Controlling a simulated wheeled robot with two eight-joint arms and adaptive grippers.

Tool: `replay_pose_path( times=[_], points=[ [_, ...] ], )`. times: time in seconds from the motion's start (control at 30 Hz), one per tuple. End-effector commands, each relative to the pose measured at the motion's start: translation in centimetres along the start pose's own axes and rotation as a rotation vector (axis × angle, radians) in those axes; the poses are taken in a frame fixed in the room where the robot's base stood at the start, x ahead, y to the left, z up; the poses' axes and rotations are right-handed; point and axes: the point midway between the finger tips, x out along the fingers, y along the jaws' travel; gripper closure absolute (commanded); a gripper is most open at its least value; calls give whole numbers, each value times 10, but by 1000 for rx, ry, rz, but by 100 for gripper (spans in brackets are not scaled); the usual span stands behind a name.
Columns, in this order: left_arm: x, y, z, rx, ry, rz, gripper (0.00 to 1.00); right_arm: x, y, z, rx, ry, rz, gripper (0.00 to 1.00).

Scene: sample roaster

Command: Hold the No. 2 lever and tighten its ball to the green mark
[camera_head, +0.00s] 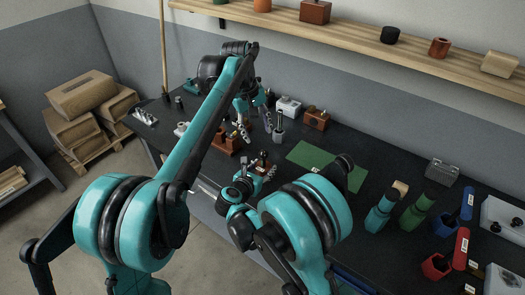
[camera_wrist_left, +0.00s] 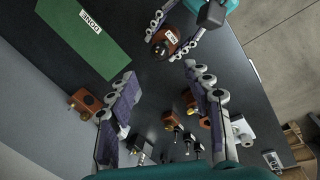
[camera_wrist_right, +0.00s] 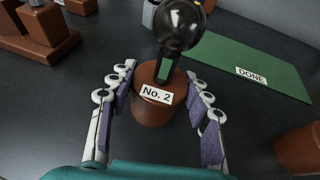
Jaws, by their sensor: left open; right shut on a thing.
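The No. 2 lever (camera_wrist_right: 150,105) is a brown round base with a white label, a short stem and a glossy black ball (camera_wrist_right: 180,25). A green patch shows on the stem just below the ball in the right wrist view. My right gripper (camera_wrist_right: 158,100) is shut on the lever's base, with fingers on both sides. The lever (camera_wrist_left: 165,42) also shows in the left wrist view, near the top. My left gripper (camera_wrist_left: 160,85) is open and empty, above the table and apart from the lever. In the head view it (camera_head: 246,122) is behind the right gripper.
A green mat (camera_head: 325,165) marked DONE lies beside the lever, to its right in the head view.

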Motion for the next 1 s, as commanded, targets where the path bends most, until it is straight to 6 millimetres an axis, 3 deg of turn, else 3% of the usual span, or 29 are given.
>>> replay_pose_path(
  times=[0.2, 0.43, 0.6, 0.9, 1.0],
  points=[
    [46, 0, 0, 2, -1, 1, 50, 0, 0, 0, 0, 0, 0, 90],
    [86, 0, 0, 3, -2, 1, 50, 0, 0, 0, 0, 0, 0, 90],
    [98, 0, 1, 3, -2, 1, 50, 0, 0, 0, 0, 0, 0, 90],
    [100, 0, 1, 3, -2, 1, 50, 0, 0, 0, 0, 0, 0, 90],
    [100, 0, 1, 3, -2, 1, 76, 0, 0, 0, 0, 0, 0, 90]
  ],
)
